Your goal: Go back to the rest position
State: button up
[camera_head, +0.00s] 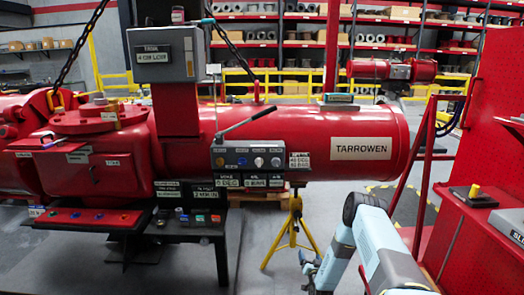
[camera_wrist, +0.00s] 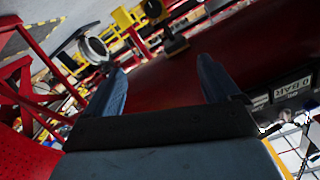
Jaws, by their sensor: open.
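My gripper (camera_wrist: 162,78) is open and empty, with its two dark blue fingers spread apart in the wrist view. In the head view my gripper (camera_head: 307,266) hangs low at the bottom, in front of and below the red actuator cylinder (camera_head: 330,120). My light blue arm bends at a dark joint and comes down to it. The fingers look small and partly hidden there. In the wrist view the red body (camera_wrist: 165,90) lies beyond the fingers, tilted; no contact with it shows.
A control panel (camera_head: 250,158) with knobs and a lever sits on the cylinder's front. A button shelf (camera_head: 90,217) is at lower left. A yellow tripod stand (camera_head: 293,228) stands behind my gripper. A red frame (camera_head: 425,175) and red panel (camera_head: 490,150) crowd the right. Grey floor lies between.

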jog(key=w+r+n+g+y, duration=0.15)
jog(key=w+r, duration=0.25)
jog(key=r, duration=0.9)
jog(key=w+r+n+g, duration=0.1)
jog(key=w+r+g, duration=0.15)
jog(key=r, duration=0.95)
jog(key=s+r+n+g+h, duration=0.1)
jog(key=s+r, duration=0.3)
jog(key=r, duration=0.7)
jog(key=s+r+n+g, duration=0.1)
jog(key=s+r, duration=0.3)
jog(key=r, duration=0.8)
jog(key=s+r+g+h, duration=0.1)
jog(key=s+r, duration=0.7)
jog(key=s, duration=0.3)
jog(key=s+r+g+h, duration=0.1)
jog(key=s+r+g, duration=0.1)
jog(key=s+r, duration=0.8)
jog(key=s+g, duration=0.2)
jog(key=s, duration=2.7)
jog(key=shift+s+f+m+g+y, duration=0.3)
jog(key=shift+f+m+g+y, duration=0.05)
jog(key=shift+g+y, duration=0.1)
